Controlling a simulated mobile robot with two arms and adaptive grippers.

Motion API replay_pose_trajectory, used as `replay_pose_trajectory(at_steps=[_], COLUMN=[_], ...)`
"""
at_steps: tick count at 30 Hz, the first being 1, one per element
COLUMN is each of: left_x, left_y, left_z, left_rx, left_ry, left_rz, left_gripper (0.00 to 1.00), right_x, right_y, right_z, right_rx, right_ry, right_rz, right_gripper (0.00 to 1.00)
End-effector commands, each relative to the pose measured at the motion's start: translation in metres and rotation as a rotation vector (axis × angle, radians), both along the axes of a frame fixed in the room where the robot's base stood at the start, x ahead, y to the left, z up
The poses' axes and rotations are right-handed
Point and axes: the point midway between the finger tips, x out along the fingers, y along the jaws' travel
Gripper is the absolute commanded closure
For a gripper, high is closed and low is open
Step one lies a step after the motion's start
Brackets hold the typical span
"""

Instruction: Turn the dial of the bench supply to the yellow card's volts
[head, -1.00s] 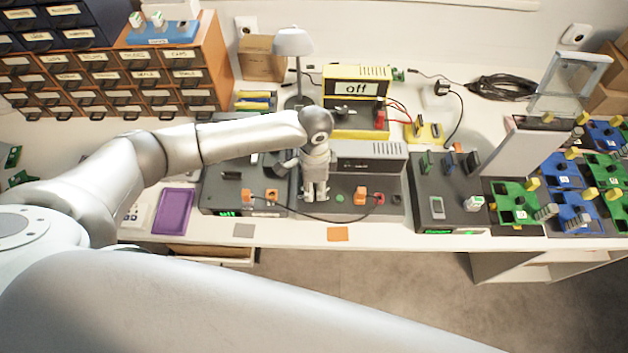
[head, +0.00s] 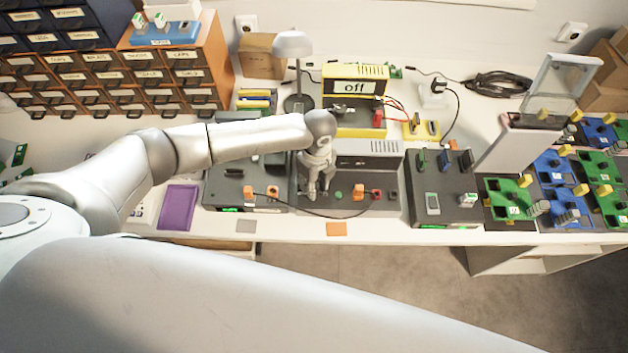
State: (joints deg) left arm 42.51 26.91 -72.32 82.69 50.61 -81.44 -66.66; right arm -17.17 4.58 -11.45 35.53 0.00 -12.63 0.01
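A yellow bench unit (head: 355,72), which looks like the bench supply, stands at the back middle with a display (head: 354,87) reading "off". A small dark knob-like part (head: 346,110) shows on its front panel; its pointer setting is too small to read. I cannot pick out a yellow card with readable volts. My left gripper (head: 319,192) points down in front of the yellow unit, over the dark fixture (head: 352,201) with a grey box. I see nothing held in it, and the finger gap is unclear. My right gripper is out of view.
A lamp (head: 293,46) stands left of the yellow unit, and red leads run to its right. Dark stations flank the fixture, with a cable along the front. Green and blue trays (head: 510,197) fill the right. Orange and grey squares lie at the front edge.

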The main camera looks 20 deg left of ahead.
Motion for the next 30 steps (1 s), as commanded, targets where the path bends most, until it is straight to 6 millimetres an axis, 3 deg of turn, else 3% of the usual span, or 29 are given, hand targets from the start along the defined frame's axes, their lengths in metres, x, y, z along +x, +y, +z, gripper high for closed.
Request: replay_pose_trajectory(at_steps=[12, 27, 28, 30], left_x=[-0.0003, -0.0005, -0.0005, -0.0005], left_y=[-0.0012, -0.0013, -0.0013, -0.0013], left_z=[0.0002, 0.0001, 0.0001, 0.0001], left_rx=[-0.002, -0.003, -0.003, -0.003], left_ry=[0.000, 0.000, 0.000, 0.000], left_rz=[-0.169, -0.186, -0.186, -0.186], left_gripper=[0.96, 0.96, 0.71, 0.62], right_x=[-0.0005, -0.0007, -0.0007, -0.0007], right_y=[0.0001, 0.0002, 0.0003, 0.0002], right_z=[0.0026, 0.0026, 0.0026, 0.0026], right_rx=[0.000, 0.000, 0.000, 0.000], right_ry=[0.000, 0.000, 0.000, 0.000], right_rz=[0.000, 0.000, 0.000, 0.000], right_gripper=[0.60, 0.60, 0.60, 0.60])
